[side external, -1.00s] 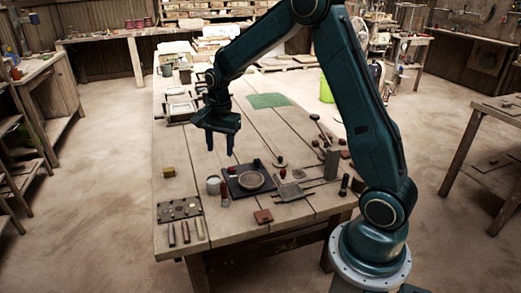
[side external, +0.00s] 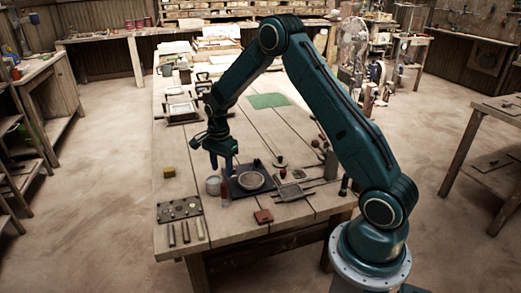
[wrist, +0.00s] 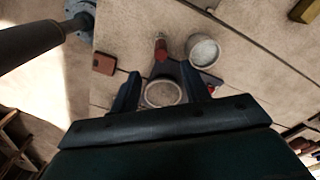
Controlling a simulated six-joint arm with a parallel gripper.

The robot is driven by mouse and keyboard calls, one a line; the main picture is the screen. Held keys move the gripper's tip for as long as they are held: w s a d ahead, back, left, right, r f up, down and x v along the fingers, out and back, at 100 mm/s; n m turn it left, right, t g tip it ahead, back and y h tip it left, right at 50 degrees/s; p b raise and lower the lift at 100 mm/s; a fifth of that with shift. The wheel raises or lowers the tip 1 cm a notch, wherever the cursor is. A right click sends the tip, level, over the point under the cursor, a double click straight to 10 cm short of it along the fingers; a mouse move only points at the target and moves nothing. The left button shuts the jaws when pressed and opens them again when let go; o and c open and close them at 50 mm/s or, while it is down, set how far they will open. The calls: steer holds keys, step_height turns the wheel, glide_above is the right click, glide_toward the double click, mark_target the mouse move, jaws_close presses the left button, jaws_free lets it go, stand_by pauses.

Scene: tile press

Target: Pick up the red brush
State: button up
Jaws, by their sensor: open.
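A small red upright object with a narrower top (side external: 224,190), perhaps the red brush, stands at the front left corner of the dark mat (side external: 238,191). It also shows in the wrist view (wrist: 161,47), just beyond the fingertips. Another small red piece shows by the right finger in the wrist view (wrist: 211,89); I cannot tell which is the brush. My gripper (side external: 226,168) is above the mat's back left part, fingers down. In the wrist view my gripper (wrist: 160,72) is open and empty, with the round dish (wrist: 161,93) seen between its fingers.
A pale cup (side external: 213,186) stands close left of the red object. The round dish also shows in the side view (side external: 251,180). A reddish block (side external: 263,216), a dark plate with discs (side external: 179,209) and a yellow block (side external: 169,171) lie around. The wooden table's front right is mostly clear.

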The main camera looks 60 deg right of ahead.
mark_target(224, 192)
steer(key=shift+f, duration=3.15)
steer(key=shift+w+f, duration=0.1)
steer(key=shift+f, duration=2.5)
steer(key=shift+c, duration=0.5)
jaws_close()
